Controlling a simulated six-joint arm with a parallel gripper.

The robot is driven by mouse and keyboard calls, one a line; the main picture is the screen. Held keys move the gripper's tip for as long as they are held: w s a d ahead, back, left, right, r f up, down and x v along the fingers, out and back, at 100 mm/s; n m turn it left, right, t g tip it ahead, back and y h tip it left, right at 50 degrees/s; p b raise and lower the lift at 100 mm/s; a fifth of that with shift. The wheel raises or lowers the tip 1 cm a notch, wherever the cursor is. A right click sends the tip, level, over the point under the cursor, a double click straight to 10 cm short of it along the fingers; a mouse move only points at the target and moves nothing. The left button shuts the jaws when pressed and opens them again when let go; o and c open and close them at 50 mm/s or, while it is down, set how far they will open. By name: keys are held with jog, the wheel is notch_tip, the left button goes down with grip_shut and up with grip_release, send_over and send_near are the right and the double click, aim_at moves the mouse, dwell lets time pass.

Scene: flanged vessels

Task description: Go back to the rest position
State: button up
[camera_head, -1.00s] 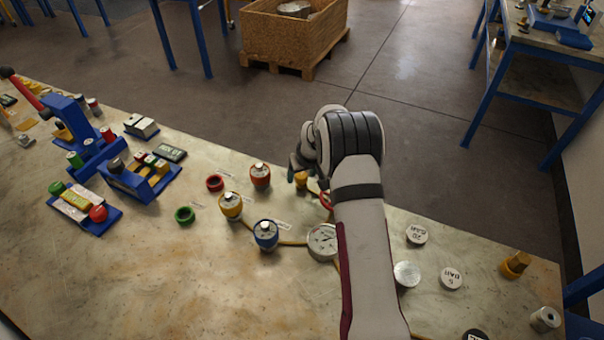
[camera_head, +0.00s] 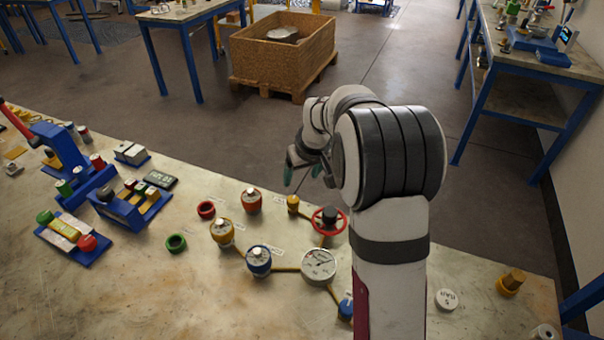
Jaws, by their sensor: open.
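My gripper (camera_head: 302,178) is in the middle of the view, raised above the far edge of the workbench (camera_head: 130,290). Its two greenish fingertips hang down apart with nothing between them. Flanged vessels stand on the bench below and left of it: a red one (camera_head: 251,201), a yellow one (camera_head: 222,233) and a blue one (camera_head: 259,262). A loose red ring (camera_head: 206,209) and a green ring (camera_head: 176,244) lie beside them. My arm hides part of the bench on the right.
A round gauge (camera_head: 319,266) and a red handwheel (camera_head: 328,221) sit on yellow piping near my arm. Blue racks (camera_head: 133,208) stand at left. A white disc (camera_head: 446,299) and a brass fitting (camera_head: 511,282) are at right. A wooden crate (camera_head: 283,62) stands on the floor beyond.

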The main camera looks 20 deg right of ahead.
jog(key=shift+r, duration=0.1)
dwell(0.3)
jog(key=s+a+r+m+g, duration=0.1)
jog(key=s+a+r, duration=0.15)
jog(key=s, duration=0.35)
jog(key=s+a+r+m+y, duration=0.1)
jog(key=s+a+r, duration=0.1)
jog(key=s+a, duration=0.3)
jog(key=s+a+r+m+g, duration=0.1)
jog(key=s+a+r, duration=0.15)
jog(key=s, duration=0.45)
jog(key=s+a+f+m+g, duration=0.1)
jog(key=s+a, duration=0.1)
jog(key=s, duration=0.7)
jog(key=s+a+f+m+g, duration=0.1)
jog(key=s+a, duration=0.1)
jog(key=s, duration=0.7)
jog(key=shift+s+a+f+m+g+y, duration=0.25)
jog(key=shift+a+f+m+g+y, duration=0.05)
jog(key=shift+a+f+m+y, duration=0.1)
